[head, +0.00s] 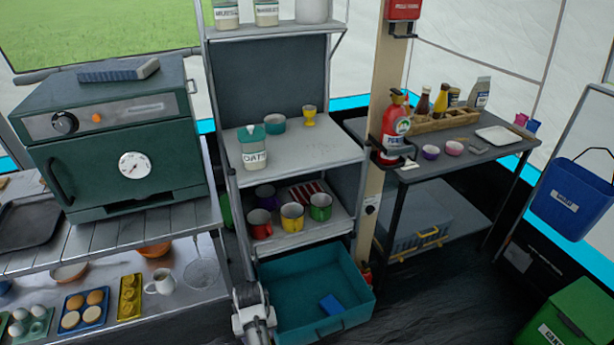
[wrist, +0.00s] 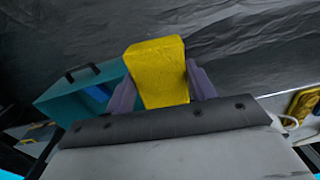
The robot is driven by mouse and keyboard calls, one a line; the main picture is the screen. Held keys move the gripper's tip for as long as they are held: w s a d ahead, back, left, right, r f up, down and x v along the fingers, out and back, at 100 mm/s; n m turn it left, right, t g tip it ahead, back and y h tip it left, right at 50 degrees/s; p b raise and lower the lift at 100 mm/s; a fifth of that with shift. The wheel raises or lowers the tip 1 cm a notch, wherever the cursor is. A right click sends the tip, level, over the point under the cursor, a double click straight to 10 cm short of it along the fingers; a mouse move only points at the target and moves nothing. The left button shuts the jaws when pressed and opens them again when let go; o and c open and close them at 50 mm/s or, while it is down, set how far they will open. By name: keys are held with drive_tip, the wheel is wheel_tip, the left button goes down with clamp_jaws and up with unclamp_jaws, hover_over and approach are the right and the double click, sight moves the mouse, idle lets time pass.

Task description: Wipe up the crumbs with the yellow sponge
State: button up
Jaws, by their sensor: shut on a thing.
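The yellow sponge (wrist: 157,65) is held between the two purple-grey fingers of my gripper (wrist: 160,86) in the wrist view. The gripper is shut on it, and dark floor shows behind. In the head view my arm shows at the bottom, just left of the open teal drawer; the gripper and yellow sponge cannot be made out there. I cannot make out crumbs for certain in either view.
The open teal drawer (head: 280,281) holds a blue block (head: 331,305); the drawer also shows in the wrist view (wrist: 62,98). A fire extinguisher (head: 393,133) hangs on the post.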

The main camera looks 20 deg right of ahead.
wheel_tip(320, 180, up, 7)
drive_tip(key=p, duration=0.5)
drive_tip(key=shift+w+r, duration=0.15)
drive_tip(key=shift+d+f, duration=0.1)
drive_tip(key=shift+f, duration=0.1)
